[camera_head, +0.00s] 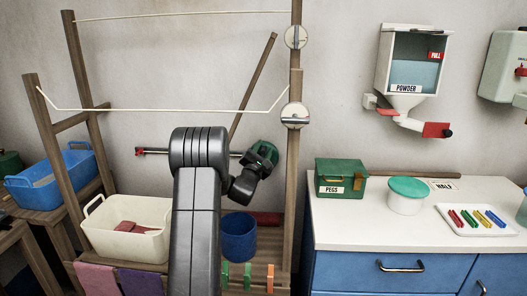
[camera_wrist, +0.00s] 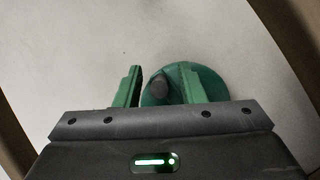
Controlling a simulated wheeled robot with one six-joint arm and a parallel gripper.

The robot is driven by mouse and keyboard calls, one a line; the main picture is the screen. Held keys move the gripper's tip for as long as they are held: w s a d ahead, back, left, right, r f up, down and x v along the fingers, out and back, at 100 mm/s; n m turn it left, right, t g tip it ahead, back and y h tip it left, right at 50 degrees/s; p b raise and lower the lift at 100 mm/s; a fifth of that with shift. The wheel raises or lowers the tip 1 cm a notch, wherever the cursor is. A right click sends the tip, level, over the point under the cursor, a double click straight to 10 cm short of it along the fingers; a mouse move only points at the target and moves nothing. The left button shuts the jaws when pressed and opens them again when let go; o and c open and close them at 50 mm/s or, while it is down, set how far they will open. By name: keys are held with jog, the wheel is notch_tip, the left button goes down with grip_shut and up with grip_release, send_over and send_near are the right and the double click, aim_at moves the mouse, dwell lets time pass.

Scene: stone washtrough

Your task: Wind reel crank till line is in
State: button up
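The green round reel (camera_wrist: 213,82) is on the wall side in the wrist view, with a dark crank knob (camera_wrist: 158,86) on its near side. My gripper (camera_wrist: 160,84) has its two green fingers apart, one on each side of the knob, with gaps showing; contact cannot be told. In the head view the green reel (camera_head: 265,151) is beside the right wooden post, partly hidden by my gripper (camera_head: 250,165). A lower pale line (camera_head: 160,110) hangs slack between the posts, ending at a round pale disc (camera_head: 295,115). An upper line (camera_head: 180,15) runs nearly straight to another disc (camera_head: 296,37).
The wooden rack posts (camera_head: 297,75) stand close to my arm. A white basket (camera_head: 130,228), a blue bucket (camera_head: 239,240) and clothes pegs (camera_head: 247,276) sit below. The counter (camera_head: 340,218) at right holds a green peg box (camera_head: 340,170) and a lidded tub (camera_head: 407,200).

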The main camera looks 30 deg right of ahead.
aim_at(275, 156)
grip_shut()
jog(key=shift+d+m, duration=0.1)
jog(key=shift+m, duration=0.2)
jog(key=d+m+g+p, duration=0.1)
jog(key=m+p, duration=0.1)
jog(key=m, duration=0.2)
jog(key=s+d+f+m+g+y+p, duration=0.1)
jog(key=m+g+p, duration=0.1)
jog(key=m+p, duration=0.1)
jog(key=s+d+f+m+g+p, duration=0.1)
jog(key=m+p, duration=0.2)
jog(key=m, duration=0.1)
jog(key=shift+s+d+f+m+g, duration=0.1)
jog(key=shift+d+f+m+g, duration=0.05)
jog(key=shift+m+g, duration=0.15)
jog(key=shift+s+d+f+m+g+y+p, duration=0.15)
jog(key=shift+f+m+y+p, duration=0.4)
jog(key=shift+m+p, duration=0.35)
jog(key=shift+w+d+f+m+g+y+p, duration=0.15)
jog(key=shift+f+m+y+p, duration=0.4)
jog(key=shift+m, duration=0.55)
jog(key=shift+s, duration=0.1)
